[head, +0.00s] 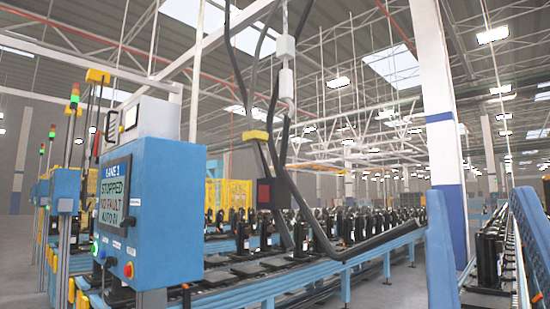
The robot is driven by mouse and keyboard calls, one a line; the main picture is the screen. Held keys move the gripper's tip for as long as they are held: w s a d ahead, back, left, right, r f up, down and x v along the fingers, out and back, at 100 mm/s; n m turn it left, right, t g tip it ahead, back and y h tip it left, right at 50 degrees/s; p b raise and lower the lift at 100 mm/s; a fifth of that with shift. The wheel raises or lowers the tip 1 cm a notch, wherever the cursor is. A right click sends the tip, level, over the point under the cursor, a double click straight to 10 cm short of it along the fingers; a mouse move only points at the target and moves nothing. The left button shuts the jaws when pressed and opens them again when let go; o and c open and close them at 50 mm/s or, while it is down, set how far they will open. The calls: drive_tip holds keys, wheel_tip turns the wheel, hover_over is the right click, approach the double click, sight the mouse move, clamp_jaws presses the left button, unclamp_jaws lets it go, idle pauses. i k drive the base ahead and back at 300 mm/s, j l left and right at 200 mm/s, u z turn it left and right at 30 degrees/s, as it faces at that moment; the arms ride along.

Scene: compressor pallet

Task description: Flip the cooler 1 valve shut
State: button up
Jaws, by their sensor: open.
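I cannot make out a cooler or a valve marked cooler 1 in the head view. Many dark compressor-like units (320,238) stand in rows on the blue conveyor lines, too small to show any valve. My gripper is not in view.
A dark hanging lifting frame (278,190) reaches down over the conveyor (230,285). A white and blue column (443,140) stands right of centre. Bare floor (395,285) shows between the lines.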

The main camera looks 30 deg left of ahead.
sight(98, 133)
drive_tip(key=i+j+u, duration=0.1)
drive_tip(key=j+u, duration=0.25)
drive_tip(key=i+j+u, duration=0.1)
drive_tip(key=j+u, duration=0.25)
drive_tip(key=i+j+u, duration=0.2)
drive_tip(key=j+u, duration=0.15)
drive_tip(key=i+j+u, duration=0.2)
drive_tip(key=u, duration=0.15)
drive_tip(key=i+j+u, duration=0.1)
drive_tip(key=i+j, duration=0.55)
